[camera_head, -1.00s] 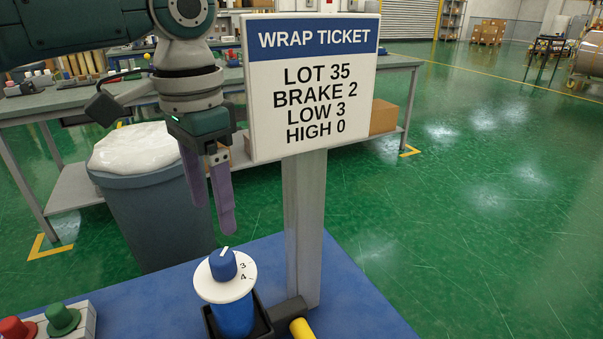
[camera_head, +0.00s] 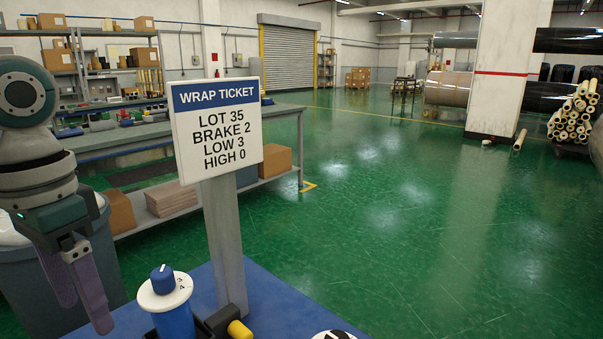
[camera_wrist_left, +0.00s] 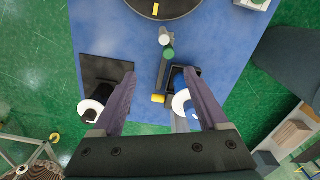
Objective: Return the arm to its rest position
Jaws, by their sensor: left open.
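My left gripper (camera_head: 84,312) hangs at the left of the head view, fingers pointing down, open and empty. It is left of a blue knob with a white numbered dial (camera_head: 165,290) on the blue table, and apart from it. In the left wrist view the gripper (camera_wrist_left: 163,95) also shows its two purple fingers spread. There the white dial (camera_wrist_left: 182,103) appears beside the right-hand finger, partly covered by it. The right gripper is not in view.
A wrap ticket sign (camera_head: 217,128) stands on a grey post at the blue table (camera_head: 275,310). A yellow-ended piece (camera_head: 238,329) lies by the post. A grey bin (camera_head: 110,265) is behind my left gripper. A grey workbench (camera_head: 150,137) stands behind. Green floor is open at right.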

